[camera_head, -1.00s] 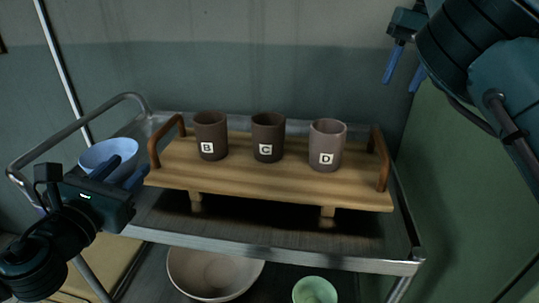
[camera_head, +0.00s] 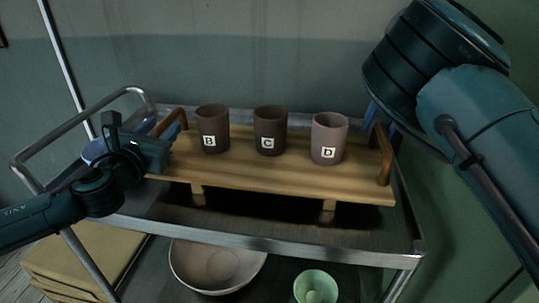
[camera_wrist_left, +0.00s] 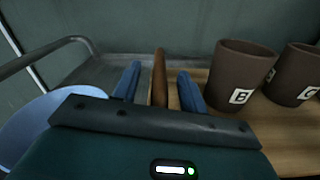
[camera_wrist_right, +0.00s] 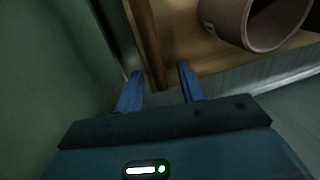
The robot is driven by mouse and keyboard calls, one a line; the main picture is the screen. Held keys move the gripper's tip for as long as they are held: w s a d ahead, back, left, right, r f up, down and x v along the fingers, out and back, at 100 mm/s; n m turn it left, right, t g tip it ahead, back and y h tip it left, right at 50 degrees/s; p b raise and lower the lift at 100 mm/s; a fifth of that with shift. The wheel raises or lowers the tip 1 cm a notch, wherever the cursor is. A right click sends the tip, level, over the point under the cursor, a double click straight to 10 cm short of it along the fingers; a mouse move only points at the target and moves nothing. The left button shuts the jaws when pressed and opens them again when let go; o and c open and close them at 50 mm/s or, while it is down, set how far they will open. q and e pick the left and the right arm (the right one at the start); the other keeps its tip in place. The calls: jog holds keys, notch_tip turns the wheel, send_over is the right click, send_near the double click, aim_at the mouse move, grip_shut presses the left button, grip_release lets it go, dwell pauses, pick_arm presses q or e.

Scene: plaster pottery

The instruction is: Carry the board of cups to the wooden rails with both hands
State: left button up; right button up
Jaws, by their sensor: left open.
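The wooden board (camera_head: 270,180) rests on short feet on the metal cart's top shelf. Brown cups B (camera_head: 211,122), C (camera_head: 270,122) and lighter D (camera_head: 329,130) stand upright on it in a row. My left gripper (camera_wrist_left: 158,84) is open, with blue fingers on both sides of the board's left handle (camera_wrist_left: 159,68). My right gripper (camera_wrist_right: 159,88) is open at the right handle (camera_wrist_right: 149,45), which shows between its fingers; it also shows at the handle (camera_head: 385,160) in the head view, partly hidden by my arm. I see no wooden rails.
The cart's metal rim (camera_head: 260,239) runs along the front. A blue bowl (camera_wrist_left: 30,130) sits left of the board, mostly behind my left gripper. A pale bowl (camera_head: 215,265) and a green bowl (camera_head: 316,288) are on the lower shelf. A green wall stands close on the right.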

pick_arm(q)
jog(key=shift+w+d, duration=0.1)
jog(key=shift+w, duration=0.5)
pick_arm(e)
jog(key=shift+a+f, duration=0.1)
jog(key=shift+f, duration=0.5)
pick_arm(q)
jog(key=shift+c, duration=0.3)
pick_arm(e)
jog(key=shift+c, duration=0.3)
pick_arm(q)
grip_shut()
pick_arm(e)
grip_shut()
pick_arm(q)
jog(key=shift+r, duration=0.25)
pick_arm(e)
jog(key=shift+w+r, duration=0.15)
jog(key=shift+r, duration=0.15)
